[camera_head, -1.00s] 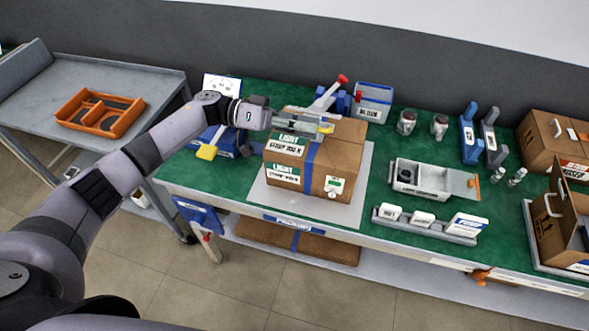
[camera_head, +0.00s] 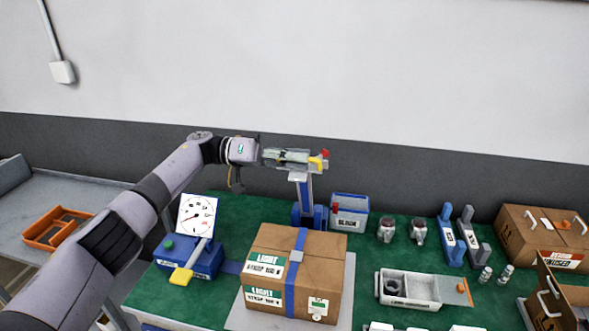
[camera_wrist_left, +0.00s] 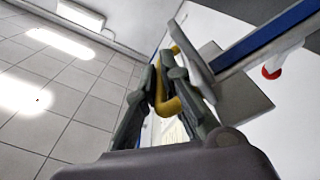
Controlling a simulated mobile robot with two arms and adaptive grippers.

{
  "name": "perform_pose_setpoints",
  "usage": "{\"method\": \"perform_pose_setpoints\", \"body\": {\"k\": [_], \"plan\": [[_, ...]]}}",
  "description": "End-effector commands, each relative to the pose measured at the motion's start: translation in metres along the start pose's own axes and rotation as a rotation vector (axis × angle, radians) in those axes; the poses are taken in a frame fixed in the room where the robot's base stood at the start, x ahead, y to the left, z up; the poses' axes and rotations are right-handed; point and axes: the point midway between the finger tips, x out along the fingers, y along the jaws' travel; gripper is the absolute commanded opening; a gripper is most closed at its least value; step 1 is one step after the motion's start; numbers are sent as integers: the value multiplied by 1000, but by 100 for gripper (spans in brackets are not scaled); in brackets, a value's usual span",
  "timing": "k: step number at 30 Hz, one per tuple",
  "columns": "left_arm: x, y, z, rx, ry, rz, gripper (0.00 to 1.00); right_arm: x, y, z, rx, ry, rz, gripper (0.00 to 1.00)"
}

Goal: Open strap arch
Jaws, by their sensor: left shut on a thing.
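The strap arch is a blue post (camera_head: 306,196) standing upright on a blue base behind the carton. It has a pale plate near its top and a yellow handle (camera_head: 318,163). My left gripper (camera_head: 308,160) is shut on the yellow handle, high above the carton. In the left wrist view, the fingers (camera_wrist_left: 168,92) close around the yellow handle (camera_wrist_left: 166,104), beside the grey plate (camera_wrist_left: 240,100) and blue bar. A red knob (camera_head: 325,153) shows by the handle. The carton (camera_head: 292,272) has a blue strap over its top. My right gripper is not in view.
A blue device with a dial (camera_head: 198,213) and yellow paddle (camera_head: 181,276) stands left of the carton. A blue-rimmed bin (camera_head: 349,213) is right of the arch base. Jars, a grey tray (camera_head: 420,291) and other cartons (camera_head: 545,235) lie further right.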

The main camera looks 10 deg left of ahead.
Motion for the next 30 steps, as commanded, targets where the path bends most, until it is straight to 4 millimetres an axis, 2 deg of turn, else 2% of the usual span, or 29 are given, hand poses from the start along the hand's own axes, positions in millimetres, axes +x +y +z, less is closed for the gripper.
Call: {"method": "perform_pose_setpoints", "body": {"k": [13,14,18,30], "plan": [[-1,-1,-2,1,1,-4,0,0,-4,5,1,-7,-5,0],[-1,-1,-2,1,1,-4,8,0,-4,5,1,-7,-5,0],[-1,-1,-2,0,1,-4,17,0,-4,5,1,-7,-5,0],[-1,-3,0,-3,-1,-6,17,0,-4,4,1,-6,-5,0]]}}
